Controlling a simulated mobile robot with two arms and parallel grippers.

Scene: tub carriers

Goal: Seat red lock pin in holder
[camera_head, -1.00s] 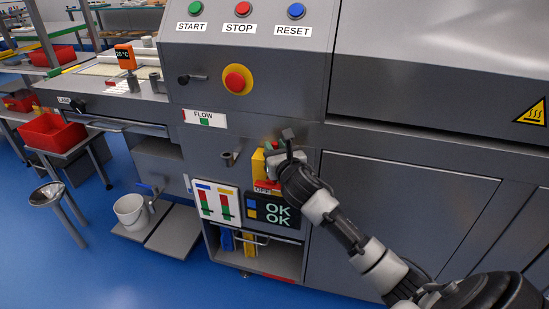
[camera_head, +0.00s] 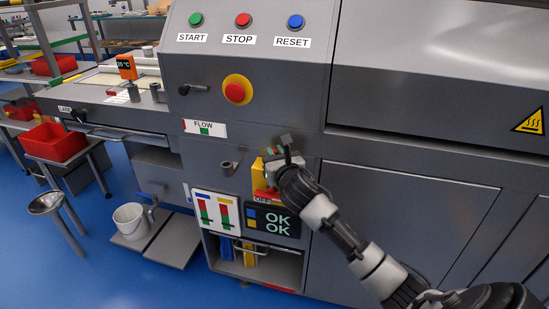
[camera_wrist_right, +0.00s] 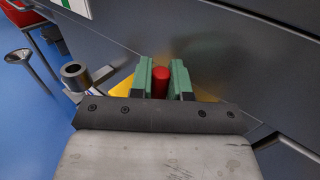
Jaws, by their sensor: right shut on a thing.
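The red lock pin (camera_wrist_right: 160,83) stands between the green finger pads of my right gripper (camera_wrist_right: 161,80) in the right wrist view. The gripper is shut on it. In the head view my right gripper (camera_head: 275,153) is in front of the yellow switch box (camera_head: 258,178) on the machine front, and it hides part of that box. The holder, a short grey open cup on a bracket (camera_head: 227,167), is on the panel left of the gripper. It also shows in the wrist view (camera_wrist_right: 76,75), apart from the pin and with its opening visible. My left gripper is not in view.
Below are a red OFF lever (camera_head: 268,195), a gauge plate (camera_head: 215,212) and an OK display (camera_head: 273,220). A FLOW label (camera_head: 205,128) and an emergency stop (camera_head: 237,90) are above. A white bucket (camera_head: 130,220) stands lower left.

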